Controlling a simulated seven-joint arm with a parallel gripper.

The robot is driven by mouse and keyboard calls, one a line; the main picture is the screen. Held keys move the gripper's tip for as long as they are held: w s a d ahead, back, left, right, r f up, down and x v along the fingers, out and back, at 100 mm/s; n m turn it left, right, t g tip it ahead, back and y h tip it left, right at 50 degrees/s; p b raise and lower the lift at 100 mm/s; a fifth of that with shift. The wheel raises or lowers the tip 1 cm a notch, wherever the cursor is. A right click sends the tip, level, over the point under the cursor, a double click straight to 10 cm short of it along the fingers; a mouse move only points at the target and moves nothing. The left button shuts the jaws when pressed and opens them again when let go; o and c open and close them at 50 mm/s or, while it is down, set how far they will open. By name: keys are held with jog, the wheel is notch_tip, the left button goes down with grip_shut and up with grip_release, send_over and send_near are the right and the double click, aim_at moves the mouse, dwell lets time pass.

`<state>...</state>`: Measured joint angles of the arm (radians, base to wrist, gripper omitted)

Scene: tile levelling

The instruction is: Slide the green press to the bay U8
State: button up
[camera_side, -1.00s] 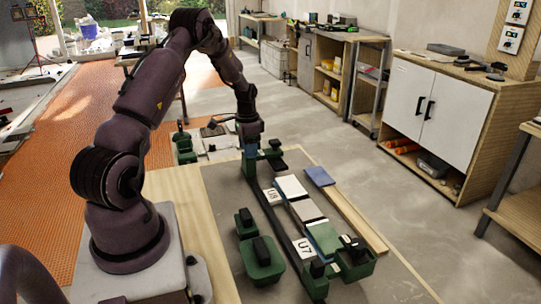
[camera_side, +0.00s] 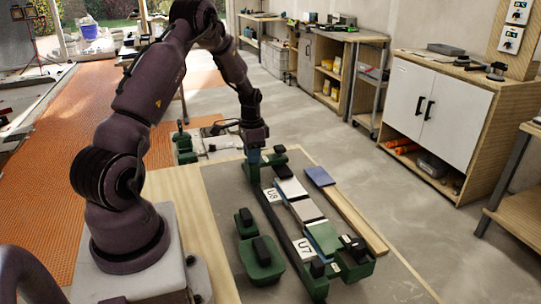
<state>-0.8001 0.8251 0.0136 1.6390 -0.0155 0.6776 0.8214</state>
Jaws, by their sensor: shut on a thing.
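The green press (camera_side: 268,161), with dark knobs, spans the far end of the tile row. My gripper (camera_side: 254,156) is at its left end, shut on it; the grip itself is small and partly hidden. The white label U8 (camera_side: 272,195) lies on the left side of the long dark-green rail (camera_side: 287,222), nearer the camera than the press. The label U7 (camera_side: 304,247) is further along at the near end.
A green piece with black knobs (camera_side: 353,262) stands at the near end of the row. A blue tile (camera_side: 319,176) lies by a wooden strip (camera_side: 352,215) on the right.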

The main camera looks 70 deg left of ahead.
jog(key=shift+d, duration=4.45)
jog(key=o, duration=0.8)
notch_tip(320, 180, up, 7)
